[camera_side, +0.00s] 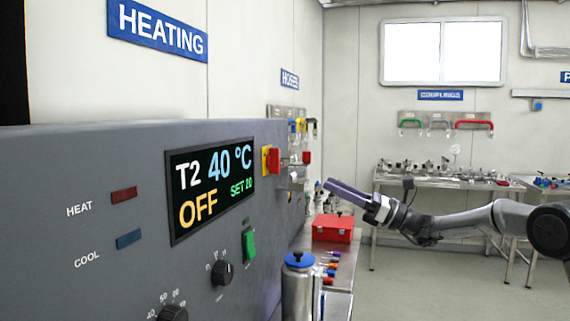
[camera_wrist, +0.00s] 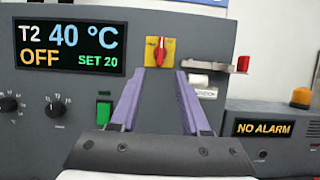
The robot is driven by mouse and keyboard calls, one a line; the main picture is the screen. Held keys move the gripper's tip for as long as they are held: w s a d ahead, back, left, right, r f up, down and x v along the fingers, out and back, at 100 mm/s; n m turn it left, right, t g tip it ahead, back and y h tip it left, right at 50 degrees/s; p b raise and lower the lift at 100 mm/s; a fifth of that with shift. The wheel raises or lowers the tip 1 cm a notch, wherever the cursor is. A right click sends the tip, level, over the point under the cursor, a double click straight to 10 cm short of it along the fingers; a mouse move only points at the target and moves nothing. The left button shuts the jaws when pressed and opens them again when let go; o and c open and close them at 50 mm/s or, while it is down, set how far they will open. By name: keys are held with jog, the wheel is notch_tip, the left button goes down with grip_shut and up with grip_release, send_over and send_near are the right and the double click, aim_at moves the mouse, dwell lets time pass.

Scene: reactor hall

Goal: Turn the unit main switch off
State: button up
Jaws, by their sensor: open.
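The main switch, a red rotary handle on a yellow plate (camera_wrist: 159,50), is on the grey unit's front, right of the display. In the wrist view its handle stands upright. In the side view the switch (camera_side: 271,161) shows at a steep angle. My gripper (camera_wrist: 159,74) is open and empty, its two purple fingers pointing at the panel, with the switch just above and between the fingertips in the picture. In the side view my gripper (camera_side: 328,182) is apart from the switch, to its right and slightly lower.
The display (camera_wrist: 70,47) reads T2 40 °C, OFF, SET 20. A green rocker (camera_wrist: 104,111) and black knobs (camera_wrist: 56,108) sit below it. A bracket with a red end (camera_wrist: 242,64) juts out right of the switch. A red box (camera_side: 333,228) and steel flask (camera_side: 298,285) stand below.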

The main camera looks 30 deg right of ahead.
aim_at(274, 161)
jog(key=x, duration=1.3)
jog(key=shift+w+a, duration=0.15)
jog(key=shift+w, duration=0.15)
grip_shut()
